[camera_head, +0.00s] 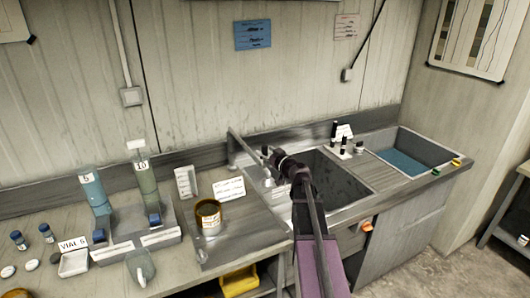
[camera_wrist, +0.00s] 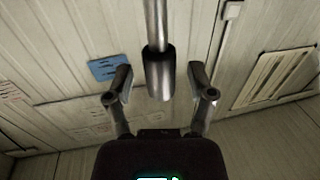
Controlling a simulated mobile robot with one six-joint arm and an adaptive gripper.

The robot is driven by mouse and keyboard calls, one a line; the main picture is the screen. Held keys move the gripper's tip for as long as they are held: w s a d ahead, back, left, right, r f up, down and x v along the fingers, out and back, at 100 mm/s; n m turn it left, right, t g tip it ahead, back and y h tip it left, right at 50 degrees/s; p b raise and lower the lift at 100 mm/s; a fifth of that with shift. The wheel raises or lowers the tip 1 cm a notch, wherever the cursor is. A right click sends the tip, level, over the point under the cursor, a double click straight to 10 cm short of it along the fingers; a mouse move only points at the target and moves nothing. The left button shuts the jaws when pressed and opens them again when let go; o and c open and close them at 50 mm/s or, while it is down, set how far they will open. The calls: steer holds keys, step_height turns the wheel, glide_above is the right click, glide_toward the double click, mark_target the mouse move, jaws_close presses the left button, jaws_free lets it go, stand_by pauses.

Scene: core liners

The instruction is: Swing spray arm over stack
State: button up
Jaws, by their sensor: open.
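A thin grey metal bar (camera_head: 243,144), which looks like the spray arm, slants over the left edge of the sink. In the wrist view a metal tube with a thicker cylindrical end (camera_wrist: 160,75) comes down from the top of the picture, and it looks like the same part. My gripper (camera_wrist: 158,84) is open, with one finger on each side of that end and visible gaps to both. In the head view my gripper (camera_head: 268,153) is small and dark near the bar. A brass-coloured round vessel (camera_head: 208,214) stands on the counter left of the sink; I cannot tell if it is the stack.
The sink basin (camera_head: 335,183) lies beneath my arm. A second basin with blue water (camera_head: 402,162) is at the right. Bottles (camera_head: 341,140) stand behind the sink. Two tall cylinders (camera_head: 146,178), a rack and a vial tray (camera_head: 75,262) crowd the left counter. The wall is close behind.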

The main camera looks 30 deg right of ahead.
steer(key=shift+w, duration=0.25)
jaws_close()
steer(key=shift+s+a, duration=0.1)
steer(key=shift+a, duration=0.1)
